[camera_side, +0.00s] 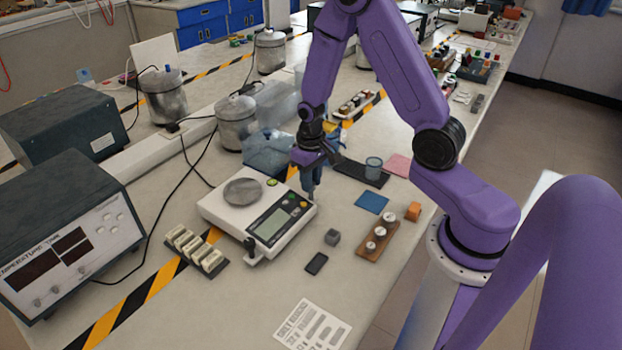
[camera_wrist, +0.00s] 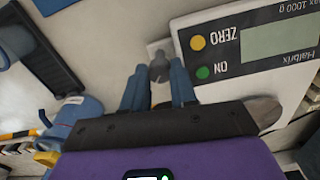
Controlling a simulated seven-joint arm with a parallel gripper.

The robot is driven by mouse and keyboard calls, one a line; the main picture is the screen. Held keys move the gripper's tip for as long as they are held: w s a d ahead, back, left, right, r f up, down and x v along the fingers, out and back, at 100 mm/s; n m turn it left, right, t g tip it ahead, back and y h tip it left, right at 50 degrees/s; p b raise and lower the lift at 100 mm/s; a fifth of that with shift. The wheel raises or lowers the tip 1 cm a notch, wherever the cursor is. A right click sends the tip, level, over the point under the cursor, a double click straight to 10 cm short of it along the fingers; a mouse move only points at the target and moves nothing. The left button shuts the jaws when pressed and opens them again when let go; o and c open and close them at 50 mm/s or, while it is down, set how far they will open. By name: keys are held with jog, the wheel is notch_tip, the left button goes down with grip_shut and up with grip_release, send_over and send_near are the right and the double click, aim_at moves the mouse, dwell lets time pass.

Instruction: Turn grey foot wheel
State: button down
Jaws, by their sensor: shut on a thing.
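The white balance (camera_side: 222,212) stands on the bench with a round grey pan (camera_side: 243,192) and a display panel. My gripper (camera_side: 312,190) points down at the balance's right corner. In the wrist view, the grey foot wheel (camera_wrist: 158,66) sticks out beside the balance (camera_wrist: 215,82), next to the ON and ZERO buttons. The blue fingers of my gripper (camera_wrist: 158,82) are on either side of the wheel and shut on it. The fingers hide this wheel in the side view. A second foot (camera_side: 251,250) shows at the balance's front corner.
A small grey block (camera_side: 332,237) and a black slab (camera_side: 316,263) lie in front. A wooden weight block (camera_side: 376,238), a blue pad (camera_side: 371,203) and a dark tray (camera_side: 350,172) with a beaker are to the right. A blue container (camera_side: 268,152) stands behind.

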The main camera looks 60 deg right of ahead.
jog(key=c, duration=0.9)
grip_release()
jog(key=shift+r, duration=0.1)
notch_tip(320, 180, up, 17)
jog(key=shift+r, duration=0.15)
jog(key=s+a+n, duration=0.7)
jog(key=s+a, duration=0.3)
jog(key=s+n, duration=0.2)
jog(key=s, duration=0.2)
jog(key=s+a+n, duration=0.1)
jog(key=s+n, duration=0.1)
jog(key=s, duration=0.3)
jog(key=s+a+n, duration=0.1)
jog(key=s+n, duration=0.1)
jog(key=s, duration=0.3)
jog(key=shift+n, duration=0.4)
